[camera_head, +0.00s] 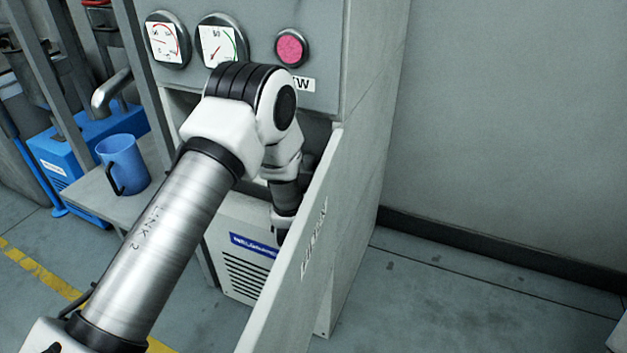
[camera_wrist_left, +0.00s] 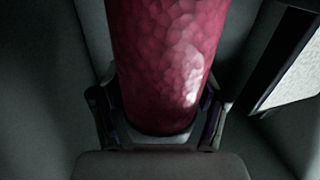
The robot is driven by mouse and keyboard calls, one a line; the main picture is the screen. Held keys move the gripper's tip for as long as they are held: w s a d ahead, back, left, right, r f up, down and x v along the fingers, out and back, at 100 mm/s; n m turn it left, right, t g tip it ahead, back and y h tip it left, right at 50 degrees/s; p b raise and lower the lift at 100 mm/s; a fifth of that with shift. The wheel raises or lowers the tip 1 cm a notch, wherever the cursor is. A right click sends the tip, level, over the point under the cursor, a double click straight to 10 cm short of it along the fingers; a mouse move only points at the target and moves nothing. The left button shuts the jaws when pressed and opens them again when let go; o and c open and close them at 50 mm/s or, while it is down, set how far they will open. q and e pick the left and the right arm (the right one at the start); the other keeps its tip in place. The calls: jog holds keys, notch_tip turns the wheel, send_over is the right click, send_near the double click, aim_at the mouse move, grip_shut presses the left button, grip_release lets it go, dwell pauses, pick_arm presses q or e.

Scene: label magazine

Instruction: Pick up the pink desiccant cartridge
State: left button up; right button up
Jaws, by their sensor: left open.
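The pink desiccant cartridge (camera_wrist_left: 165,50) fills the upper middle of the left wrist view, a rounded cylinder with a bumpy, mottled surface. My left gripper (camera_wrist_left: 160,115) is open, with one finger on each side of the cartridge's near end. I cannot tell whether the fingers touch it. In the head view my left arm reaches into the opening of the grey cabinet (camera_head: 365,90), behind its open door (camera_head: 300,270). The cartridge and the fingertips are hidden there. My right gripper is not in view.
Two round gauges (camera_head: 167,40) (camera_head: 218,45) and a pink round indicator (camera_head: 291,48) sit on the cabinet's upper panel. A blue mug (camera_head: 122,163) stands on a grey shelf (camera_head: 90,195) to the left. The floor (camera_head: 430,300) on the right is clear.

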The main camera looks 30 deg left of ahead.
pick_arm(q)
jog(key=shift+s+d+r, duration=0.15)
jog(key=shift+s+r, duration=0.25)
jog(key=shift+r, duration=0.1)
jog(key=shift+c, duration=0.3)
jog(key=c, duration=0.6)
jog(key=shift+f, duration=0.15)
grip_shut()
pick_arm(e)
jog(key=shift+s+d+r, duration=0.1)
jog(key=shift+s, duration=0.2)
